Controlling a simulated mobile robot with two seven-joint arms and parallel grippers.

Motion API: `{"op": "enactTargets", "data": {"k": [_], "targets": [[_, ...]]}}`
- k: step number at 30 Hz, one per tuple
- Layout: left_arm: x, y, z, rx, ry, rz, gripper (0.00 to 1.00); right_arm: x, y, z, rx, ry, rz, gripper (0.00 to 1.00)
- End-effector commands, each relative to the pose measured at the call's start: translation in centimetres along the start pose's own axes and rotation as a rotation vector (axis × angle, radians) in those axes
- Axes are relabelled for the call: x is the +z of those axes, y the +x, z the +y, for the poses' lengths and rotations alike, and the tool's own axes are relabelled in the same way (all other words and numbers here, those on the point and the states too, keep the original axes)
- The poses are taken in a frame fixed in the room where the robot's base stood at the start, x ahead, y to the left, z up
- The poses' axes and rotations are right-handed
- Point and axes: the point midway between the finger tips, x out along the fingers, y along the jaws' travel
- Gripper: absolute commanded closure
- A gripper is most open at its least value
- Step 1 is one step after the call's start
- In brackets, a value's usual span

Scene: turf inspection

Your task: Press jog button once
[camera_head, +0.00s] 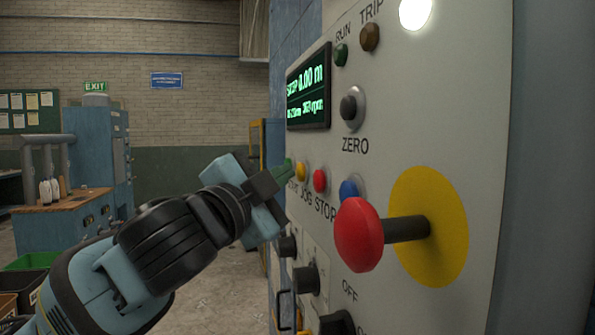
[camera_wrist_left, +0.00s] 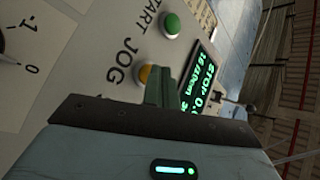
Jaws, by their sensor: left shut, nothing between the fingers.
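The yellow jog button (camera_head: 301,171) is on the grey control panel (camera_head: 470,110), left of the red stop button (camera_head: 320,180). It also shows in the left wrist view (camera_wrist_left: 145,74), beside the JOG label and partly hidden by my fingers. My left gripper (camera_head: 279,171) is shut and empty, with its green fingertips close to the panel at the left of the jog button. In the wrist view the left fingertips (camera_wrist_left: 163,86) overlap the button's edge. I cannot tell whether they touch it. My right gripper is not in view.
A large red mushroom knob (camera_head: 358,235) sticks out of the panel, right of the buttons. A blue button (camera_head: 349,188), black rotary knobs (camera_head: 306,280) and a green-lit display (camera_head: 308,92) are nearby. The green start button (camera_wrist_left: 172,24) is near the fingers.

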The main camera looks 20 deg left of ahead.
Motion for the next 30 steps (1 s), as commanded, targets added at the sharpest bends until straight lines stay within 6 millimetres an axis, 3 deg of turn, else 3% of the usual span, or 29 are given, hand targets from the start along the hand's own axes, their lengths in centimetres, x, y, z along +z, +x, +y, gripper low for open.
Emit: {"op": "enactTargets", "data": {"k": [17,30], "targets": [[0.6,-0.9,-0.7,-0.003,0.001,0.0,1.0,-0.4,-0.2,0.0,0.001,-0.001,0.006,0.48],[2.5,-3.4,-2.6,-0.003,0.001,-0.002,1.0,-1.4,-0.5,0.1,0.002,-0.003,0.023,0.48]]}}
